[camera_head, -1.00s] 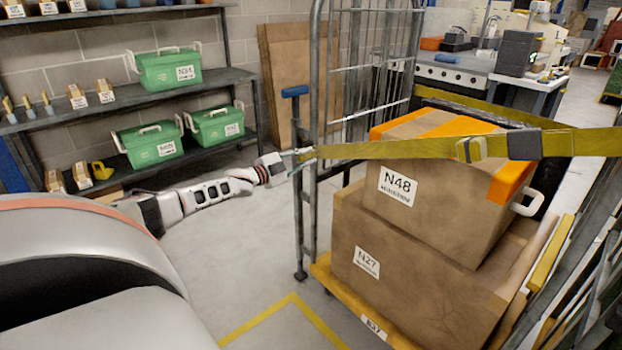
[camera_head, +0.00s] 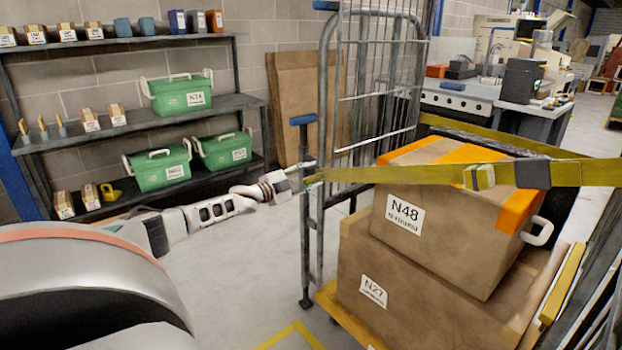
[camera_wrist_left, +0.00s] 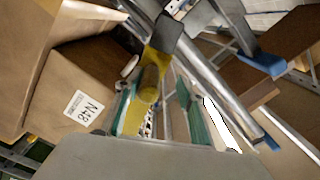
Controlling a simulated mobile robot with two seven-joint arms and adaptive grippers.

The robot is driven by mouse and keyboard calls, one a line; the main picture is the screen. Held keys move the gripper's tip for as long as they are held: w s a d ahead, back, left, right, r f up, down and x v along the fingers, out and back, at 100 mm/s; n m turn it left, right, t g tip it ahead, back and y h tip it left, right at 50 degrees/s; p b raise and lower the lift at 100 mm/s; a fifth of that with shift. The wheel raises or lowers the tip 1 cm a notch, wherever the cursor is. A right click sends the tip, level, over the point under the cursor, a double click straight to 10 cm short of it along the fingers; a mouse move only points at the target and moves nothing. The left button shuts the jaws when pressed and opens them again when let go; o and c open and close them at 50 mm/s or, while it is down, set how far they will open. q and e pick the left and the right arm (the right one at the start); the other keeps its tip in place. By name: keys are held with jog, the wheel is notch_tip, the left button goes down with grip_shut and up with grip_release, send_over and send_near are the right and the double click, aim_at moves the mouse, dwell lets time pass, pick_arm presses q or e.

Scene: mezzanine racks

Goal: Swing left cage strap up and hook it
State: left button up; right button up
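A yellow-green strap (camera_head: 420,174) with a dark buckle section runs nearly level across the open front of the roll cage (camera_head: 326,130), in front of its cartons. The strap's left end is at the cage's left post. My left gripper (camera_head: 306,182) is at that end, beside the post. In the left wrist view its teal-edged fingers (camera_wrist_left: 158,112) stand apart, with the strap (camera_wrist_left: 152,75) running between them. A gap shows beside the right finger. A small metal part shows between the fingers. Whether it is seated on the post cannot be told. My right gripper is out of view.
Carton N48 (camera_head: 440,235) sits on carton N27 (camera_head: 420,295) in the cage. A blue-topped handle (camera_head: 304,119) stands by the left post. Shelves with green boxes (camera_head: 160,160) are at the left. Clear floor (camera_head: 250,250) lies between shelves and cage.

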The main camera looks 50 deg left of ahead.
pick_arm(q)
jog(key=shift+d+r, duration=0.1)
jog(key=shift+r, duration=0.05)
jog(key=shift+s, duration=0.1)
jog(key=shift+s+f, duration=0.15)
jog(key=shift+s, duration=0.6)
jog(key=shift+s+f, duration=0.1)
jog(key=shift+s, duration=0.65)
jog(key=s, duration=0.8)
jog(key=shift+s+a, duration=0.25)
jog(key=shift+s, duration=0.15)
